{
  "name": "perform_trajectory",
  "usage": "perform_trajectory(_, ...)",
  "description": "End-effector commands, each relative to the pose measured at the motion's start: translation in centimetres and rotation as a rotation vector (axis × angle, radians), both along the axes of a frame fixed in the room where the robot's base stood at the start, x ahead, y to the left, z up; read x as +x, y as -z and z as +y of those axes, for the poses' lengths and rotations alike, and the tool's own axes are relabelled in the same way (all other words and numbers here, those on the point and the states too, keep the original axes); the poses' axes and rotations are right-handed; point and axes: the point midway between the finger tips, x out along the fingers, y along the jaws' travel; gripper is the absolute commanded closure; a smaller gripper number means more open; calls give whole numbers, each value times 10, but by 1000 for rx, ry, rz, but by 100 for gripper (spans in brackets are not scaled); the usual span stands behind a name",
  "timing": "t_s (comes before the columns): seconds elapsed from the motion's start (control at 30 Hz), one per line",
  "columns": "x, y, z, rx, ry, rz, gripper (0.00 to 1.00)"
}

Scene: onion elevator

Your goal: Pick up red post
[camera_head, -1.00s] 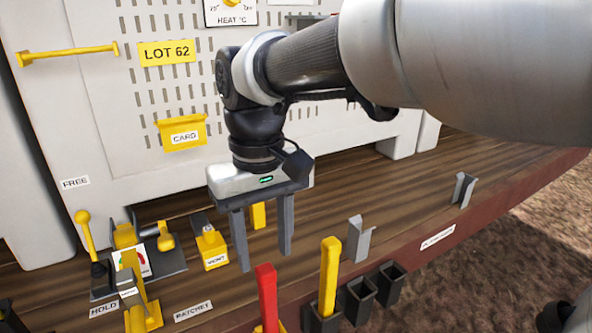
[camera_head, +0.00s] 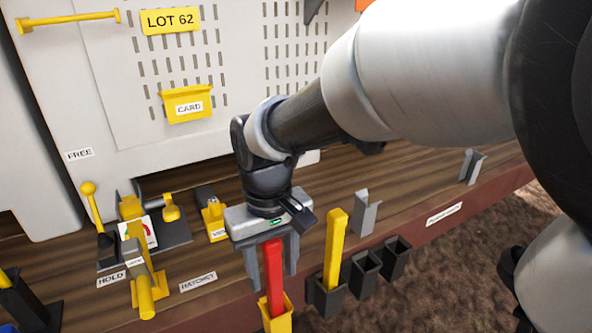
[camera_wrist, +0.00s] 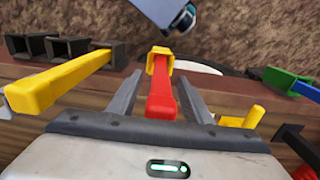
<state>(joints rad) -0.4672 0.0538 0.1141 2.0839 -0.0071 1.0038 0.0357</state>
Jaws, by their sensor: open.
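The red post (camera_head: 273,275) stands upright in a yellow socket (camera_head: 276,318) at the front edge of the wooden bench in the head view. My gripper (camera_head: 271,268) is open and just behind the post, with its fingers pointing down. In the wrist view the red post (camera_wrist: 161,98) lies between the two open fingers of my gripper (camera_wrist: 160,90), with its lower end in the yellow socket (camera_wrist: 159,62). A gap shows between the post and each finger there.
A yellow post (camera_head: 335,248) stands in a dark socket just right of the red one. Empty dark sockets (camera_head: 363,272) follow further right. A yellow ratchet lever (camera_head: 142,262) stands to the left. Grey brackets (camera_head: 367,212) stand on the bench behind.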

Motion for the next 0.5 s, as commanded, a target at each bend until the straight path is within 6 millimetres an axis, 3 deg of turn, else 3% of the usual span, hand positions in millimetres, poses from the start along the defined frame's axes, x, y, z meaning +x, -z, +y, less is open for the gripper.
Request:
perform_trajectory(0.13,0,0,0,0,0,0,55)
perform_trajectory(0.4,0,-1,0,0,-1,0,100)
perform_trajectory(0.5,0,-1,0,0,-1,0,100)
